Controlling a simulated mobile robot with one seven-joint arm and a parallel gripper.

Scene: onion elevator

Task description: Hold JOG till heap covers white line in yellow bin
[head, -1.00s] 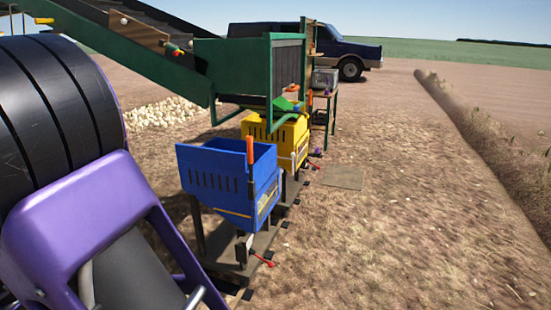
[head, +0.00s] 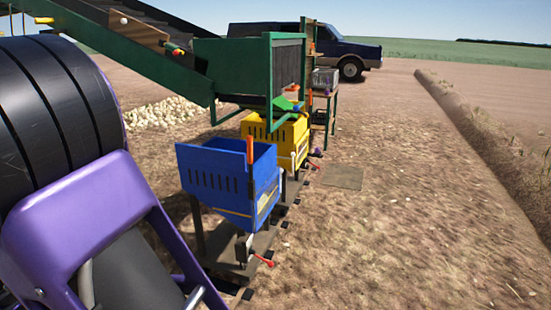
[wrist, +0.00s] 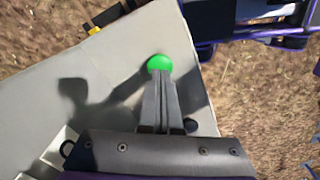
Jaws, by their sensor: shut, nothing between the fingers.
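The yellow bin (head: 259,128) stands under the green chute, behind the blue bin. Its inside is mostly hidden, so I cannot see a heap or a white line in it. In the wrist view, a round green button (wrist: 159,62) sits on a pale grey panel (wrist: 110,75). No JOG label is readable. My gripper (wrist: 158,80) is shut and empty, its fingertips at the lower edge of the green button. They look in contact, but I cannot tell whether the button is pressed in. My gripper is outside the head view.
A blue bin (head: 213,163) stands nearest. A green conveyor (head: 140,62) slopes down to the chute (head: 240,65). Pale onions (head: 155,113) lie on the ground behind it. A dark blue pickup (head: 345,53) is parked at the back. Bare ground to the right is open.

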